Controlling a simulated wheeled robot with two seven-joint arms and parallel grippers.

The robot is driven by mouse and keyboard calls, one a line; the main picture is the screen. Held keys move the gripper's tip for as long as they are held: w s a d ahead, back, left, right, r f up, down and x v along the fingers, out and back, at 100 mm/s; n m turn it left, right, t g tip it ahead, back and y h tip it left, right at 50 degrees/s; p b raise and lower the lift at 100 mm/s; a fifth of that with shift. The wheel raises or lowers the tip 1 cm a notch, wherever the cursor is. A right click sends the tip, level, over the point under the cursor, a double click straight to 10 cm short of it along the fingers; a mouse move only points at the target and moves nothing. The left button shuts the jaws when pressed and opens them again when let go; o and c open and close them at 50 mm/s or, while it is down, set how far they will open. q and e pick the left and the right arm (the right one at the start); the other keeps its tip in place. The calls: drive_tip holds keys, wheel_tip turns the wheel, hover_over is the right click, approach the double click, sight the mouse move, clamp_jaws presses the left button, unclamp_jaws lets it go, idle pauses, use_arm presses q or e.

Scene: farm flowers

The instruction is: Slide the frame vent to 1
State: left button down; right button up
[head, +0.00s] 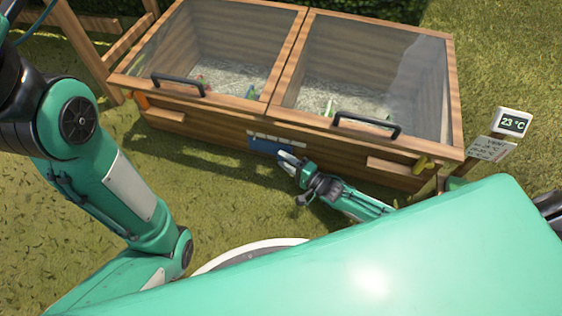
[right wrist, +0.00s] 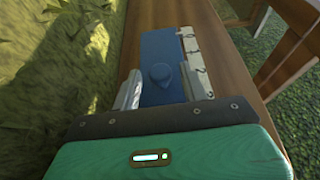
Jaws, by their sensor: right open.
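The blue vent slider (head: 268,146) is on the front wooden wall of the cold frame (head: 220,128). In the right wrist view the blue plate (right wrist: 160,45) carries a round blue knob (right wrist: 163,73). A white scale strip (right wrist: 194,55) with dark marks runs along its right side; I cannot read the marks surely. My right gripper (head: 287,157) is at the vent, and in the right wrist view its open fingers (right wrist: 165,90) stand on either side of the knob, with gaps visible. My left arm shows at the left, but its gripper is out of view.
The cold frame has two closed glass lids with black handles (head: 365,122). A display (head: 513,122) reads 23 °C, above a vent sign (head: 491,150) with small text. Grass lies in front; a wooden fence (head: 88,50) stands at left.

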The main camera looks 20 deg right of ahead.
drive_tip(key=shift+b+x, duration=0.3)
drive_tip(key=shift+x, duration=0.8)
clamp_jaws()
drive_tip(key=shift+s+d+r+p, duration=0.1)
drive_tip(key=shift+s+d+p, duration=0.4)
drive_tip(key=shift+d, duration=0.3)
drive_tip(key=shift+s+d+p, duration=0.35)
drive_tip(key=shift+s+d, duration=0.2)
drive_tip(key=shift+d, duration=0.2)
drive_tip(key=shift+s+d, duration=0.15)
unclamp_jaws()
